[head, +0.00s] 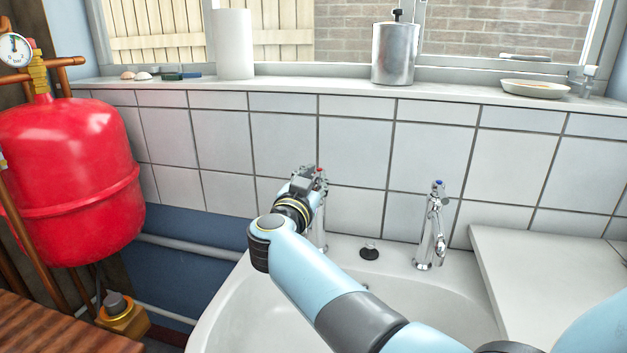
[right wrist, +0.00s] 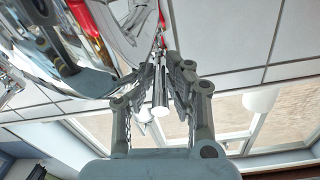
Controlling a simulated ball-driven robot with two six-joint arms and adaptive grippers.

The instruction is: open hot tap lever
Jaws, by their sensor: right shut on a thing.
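The hot tap (head: 321,226) is chrome with a red top and stands at the back left of the white sink (head: 225,317). My right gripper (head: 311,177) is at the top of this tap and hides most of it in the head view. In the right wrist view the fingers of my right gripper (right wrist: 161,85) are closed on the hot tap lever (right wrist: 160,98), a short chrome bar between them. The chrome tap body fills the upper left of that view. My left gripper is not in view.
The cold tap (head: 434,225), with a blue top, stands to the right. A black plug (head: 369,252) sits on the sink's back rim between the taps. A tiled wall (head: 357,158) rises close behind. A red tank (head: 65,180) is at the left.

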